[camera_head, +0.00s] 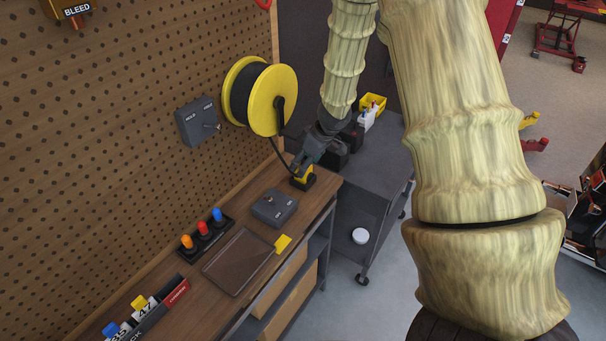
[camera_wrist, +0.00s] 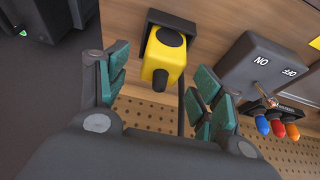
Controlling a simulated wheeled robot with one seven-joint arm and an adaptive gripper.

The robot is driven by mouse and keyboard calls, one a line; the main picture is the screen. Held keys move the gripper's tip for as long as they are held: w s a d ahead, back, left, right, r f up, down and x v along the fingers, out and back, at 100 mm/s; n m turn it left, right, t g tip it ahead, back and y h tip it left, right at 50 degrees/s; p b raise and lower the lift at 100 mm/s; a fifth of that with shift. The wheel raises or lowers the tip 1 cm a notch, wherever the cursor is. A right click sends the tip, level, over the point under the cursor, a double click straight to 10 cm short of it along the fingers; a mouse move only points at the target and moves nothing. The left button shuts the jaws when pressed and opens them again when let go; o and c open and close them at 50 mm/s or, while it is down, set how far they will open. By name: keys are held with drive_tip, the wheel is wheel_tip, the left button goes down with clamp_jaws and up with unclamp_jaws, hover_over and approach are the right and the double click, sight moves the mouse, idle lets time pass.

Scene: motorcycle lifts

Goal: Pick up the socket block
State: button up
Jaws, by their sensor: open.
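The yellow block, which I take to be the socket block, stands at the far end of the wooden bench in the head view (camera_head: 302,175). In the wrist view the yellow block (camera_wrist: 160,58) has a dark recess on top, a black stub on its near side and a black holder or base behind it. My gripper (camera_head: 306,158) is just above and beside it in the head view. In the wrist view my gripper (camera_wrist: 160,72) is open, with green-padded fingers apart on either side of the block's line. No contact is visible. The head view partly hides the block behind my gripper.
A grey switch box (camera_head: 273,207) sits near the block on the bench. A cable reel (camera_head: 262,97) hangs on the pegboard, its black cable running down near my gripper. A brown tray (camera_head: 238,262) and coloured-knob rack (camera_head: 203,238) lie nearer. A grey cart (camera_head: 378,195) stands beyond the bench.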

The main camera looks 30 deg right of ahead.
drive_tip(key=shift+x, duration=1.35)
drive_tip(key=c, duration=1.3)
drive_tip(key=shift+s+r, duration=0.1)
drive_tip(key=shift+r, duration=0.05)
